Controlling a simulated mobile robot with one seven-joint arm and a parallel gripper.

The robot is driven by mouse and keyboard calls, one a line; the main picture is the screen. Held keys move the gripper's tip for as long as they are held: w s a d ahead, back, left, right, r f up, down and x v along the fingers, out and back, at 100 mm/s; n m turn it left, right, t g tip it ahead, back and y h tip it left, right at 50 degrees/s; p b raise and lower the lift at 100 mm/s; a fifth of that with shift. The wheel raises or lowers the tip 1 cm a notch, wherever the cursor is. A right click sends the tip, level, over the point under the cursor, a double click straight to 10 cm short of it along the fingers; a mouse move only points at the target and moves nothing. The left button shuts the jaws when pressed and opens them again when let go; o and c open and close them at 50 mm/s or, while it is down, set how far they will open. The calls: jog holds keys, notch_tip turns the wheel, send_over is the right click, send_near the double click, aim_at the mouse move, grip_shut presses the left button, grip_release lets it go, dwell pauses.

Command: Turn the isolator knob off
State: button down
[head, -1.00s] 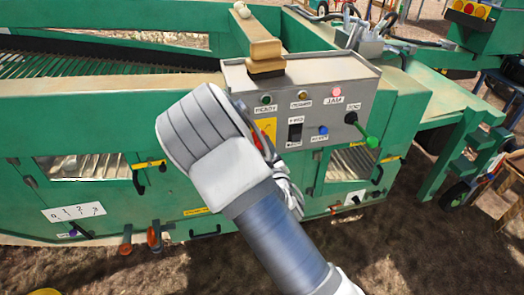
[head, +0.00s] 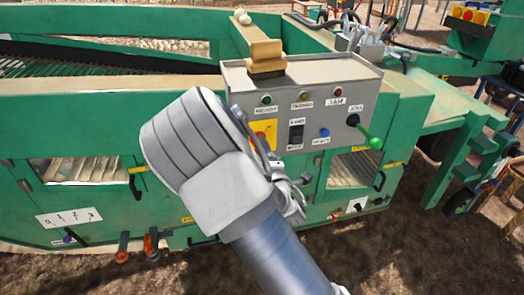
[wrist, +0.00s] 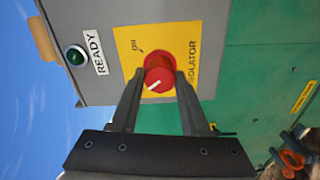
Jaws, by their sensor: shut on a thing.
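The isolator knob (wrist: 158,70) is red and round, on a yellow plate (wrist: 180,38) marked ON and ISOLATOR. Its white mark points to the lower left in the wrist view. My gripper (wrist: 162,76) is shut on the knob, with one finger at each side of it. In the head view, the yellow plate (head: 268,127) shows at the left of the grey control box (head: 345,92). My arm covers most of the knob and gripper there. An OFF label does not show in the wrist view.
The box also carries a green READY lamp (head: 266,100), a dark JAM lamp (head: 336,94), a black rocker switch (head: 296,134), a blue button (head: 324,132) and a green-tipped lever (head: 374,142). The green machine frame (head: 100,110) surrounds it.

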jog(key=shift+n, duration=0.9)
jog(key=shift+c, duration=1.9)
grip_release()
jog(key=shift+s, duration=0.1)
